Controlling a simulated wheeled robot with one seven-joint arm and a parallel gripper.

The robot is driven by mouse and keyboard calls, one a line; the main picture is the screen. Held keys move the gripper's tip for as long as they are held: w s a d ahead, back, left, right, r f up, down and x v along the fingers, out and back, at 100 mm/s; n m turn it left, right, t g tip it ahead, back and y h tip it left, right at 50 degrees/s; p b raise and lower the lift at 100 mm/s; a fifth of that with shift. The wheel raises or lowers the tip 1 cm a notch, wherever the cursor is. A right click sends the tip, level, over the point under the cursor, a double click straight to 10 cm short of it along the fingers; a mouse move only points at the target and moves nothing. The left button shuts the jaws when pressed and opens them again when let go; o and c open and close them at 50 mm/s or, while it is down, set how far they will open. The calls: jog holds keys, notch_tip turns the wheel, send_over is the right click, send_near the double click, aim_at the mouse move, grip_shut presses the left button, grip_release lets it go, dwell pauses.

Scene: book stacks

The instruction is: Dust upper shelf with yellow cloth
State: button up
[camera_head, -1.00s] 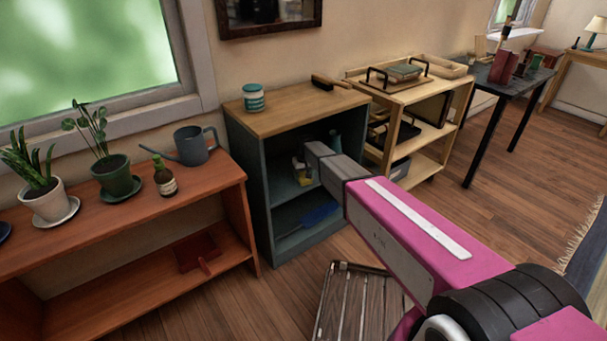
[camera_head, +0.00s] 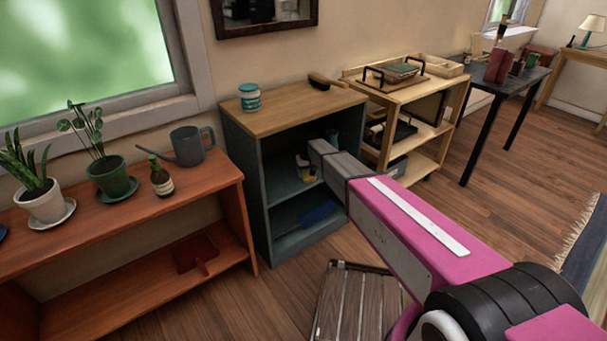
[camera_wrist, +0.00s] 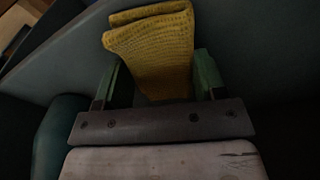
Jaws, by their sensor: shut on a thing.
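The yellow cloth (camera_wrist: 155,50) is folded and textured, and it is gripped between the green fingers of my gripper (camera_wrist: 155,82) in the wrist view. In the head view, my gripper is inside the blue-grey cabinet (camera_head: 262,185), largely hidden by my arm, and a small bit of yellow shows there. The cabinet's upper shelf (camera_head: 282,190) is the board inside it, under the wooden top. The cloth is at the upper compartment, close to a blue-grey panel in the wrist view. Whether it touches the shelf I cannot tell.
A teal bottle (camera_head: 332,140) stands toward the right inside the upper compartment. A blue item (camera_head: 318,212) lies in the lower compartment. A jar (camera_head: 250,97) and a brush (camera_head: 327,81) are on the cabinet top. A slatted wooden piece (camera_head: 350,305) stands in front on the floor.

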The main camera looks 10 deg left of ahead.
jog(key=shift+w+d+f, duration=0.1)
jog(key=shift+w+d, duration=1.25)
jog(key=shift+w, duration=0.2)
jog(key=shift+s+a, duration=1.25)
jog(key=shift+s, duration=0.25)
jog(key=shift+s+a, duration=1.25)
jog(key=shift+s, duration=0.2)
jog(key=shift+r, duration=3)
